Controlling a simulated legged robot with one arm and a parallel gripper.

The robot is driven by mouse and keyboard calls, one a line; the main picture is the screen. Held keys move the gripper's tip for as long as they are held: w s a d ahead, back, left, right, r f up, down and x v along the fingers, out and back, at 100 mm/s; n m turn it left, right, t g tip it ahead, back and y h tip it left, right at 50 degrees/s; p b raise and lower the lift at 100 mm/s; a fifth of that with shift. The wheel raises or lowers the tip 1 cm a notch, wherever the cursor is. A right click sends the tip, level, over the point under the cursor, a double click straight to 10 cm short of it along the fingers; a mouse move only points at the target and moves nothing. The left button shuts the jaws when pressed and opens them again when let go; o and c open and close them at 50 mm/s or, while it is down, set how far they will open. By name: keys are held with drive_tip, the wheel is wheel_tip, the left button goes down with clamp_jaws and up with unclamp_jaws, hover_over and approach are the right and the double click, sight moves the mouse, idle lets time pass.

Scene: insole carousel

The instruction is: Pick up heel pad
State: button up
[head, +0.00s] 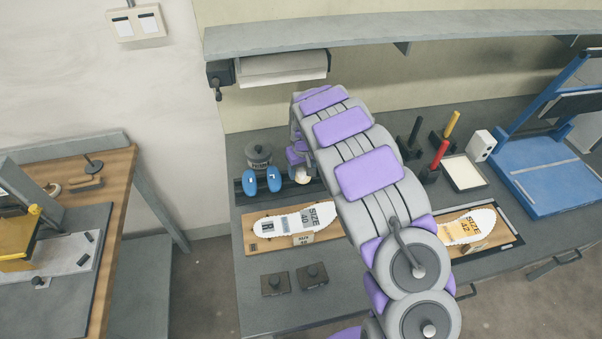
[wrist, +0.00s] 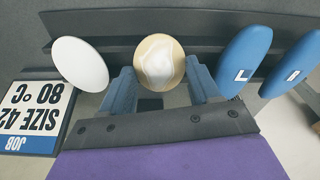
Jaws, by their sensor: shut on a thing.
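The heel pad (wrist: 158,62) is a round cream disc with a tan rim and a pale patch in its middle. In the wrist view it sits between the two grey-blue fingers of my gripper (wrist: 162,84), which is shut on it. It is at the dark slotted rack (wrist: 215,45); I cannot tell whether it still touches the rack. In the head view the pad (head: 302,178) shows only as a small pale shape, mostly hidden by my arm, just right of the blue pads.
Two blue pads (head: 262,181) and a white oval pad (wrist: 80,64) flank the heel pad in the rack. A wooden board (head: 262,242) with a size 40 insole (head: 293,221) lies in front. A dark round pot (head: 258,155) stands behind.

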sight(302, 174)
drive_tip(key=shift+d+r, duration=0.1)
wheel_tip(302, 174, up, 4)
drive_tip(key=shift+f+p, duration=0.1)
drive_tip(key=shift+p, duration=0.55)
drive_tip(key=s+a+r+p, duration=0.1)
drive_tip(key=s+a+p, duration=0.1)
drive_tip(key=s+a, duration=0.7)
drive_tip(key=shift+s, duration=2.15)
